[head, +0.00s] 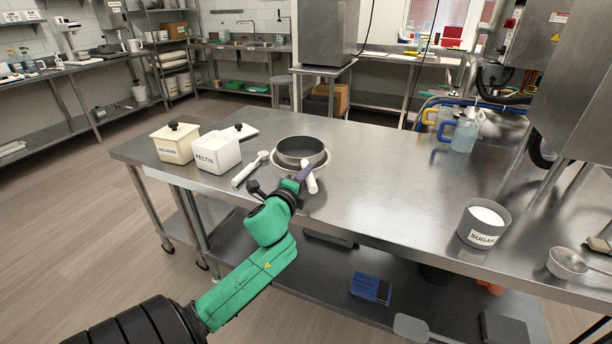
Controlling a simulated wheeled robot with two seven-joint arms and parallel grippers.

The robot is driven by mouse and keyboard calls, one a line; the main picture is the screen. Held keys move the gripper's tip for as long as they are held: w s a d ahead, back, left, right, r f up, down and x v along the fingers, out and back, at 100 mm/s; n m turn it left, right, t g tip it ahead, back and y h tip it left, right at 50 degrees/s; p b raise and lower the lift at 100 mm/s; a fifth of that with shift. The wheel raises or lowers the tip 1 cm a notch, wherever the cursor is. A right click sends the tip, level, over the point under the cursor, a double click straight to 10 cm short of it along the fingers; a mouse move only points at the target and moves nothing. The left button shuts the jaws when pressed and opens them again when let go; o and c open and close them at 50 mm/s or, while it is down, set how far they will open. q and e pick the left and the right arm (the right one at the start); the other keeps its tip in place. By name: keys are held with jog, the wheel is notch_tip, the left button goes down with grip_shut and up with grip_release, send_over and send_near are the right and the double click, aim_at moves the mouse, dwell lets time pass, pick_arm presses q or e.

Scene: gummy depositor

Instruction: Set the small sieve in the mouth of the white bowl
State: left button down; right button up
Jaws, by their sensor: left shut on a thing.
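A dark, round, sieve-like ring (300,147) is at the back middle of the steel table. A pale rim, which looks like the white bowl (281,163), shows around its lower edge. The ring appears level over the bowl's mouth, but I cannot tell how fully it is seated. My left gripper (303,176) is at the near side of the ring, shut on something. A short white bar (311,183) shows at the fingers and may be the sieve's handle. The fingers hide part of the bowl's front. My right gripper is out of view.
Left of the bowl lie a white spoon-like utensil (246,172), a white pectin tub (220,155) and a cream tub (175,145). The table's middle is clear.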

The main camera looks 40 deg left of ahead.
pick_arm(q)
jog(key=shift+r, duration=0.1)
dwell(0.3)
jog(key=c, duration=0.6)
grip_release()
jog(key=shift+s, duration=0.2)
jog(key=p+v, duration=0.1)
jog(key=v, duration=1.3)
jog(key=shift+s+d, duration=0.1)
jog(key=shift+d, duration=0.05)
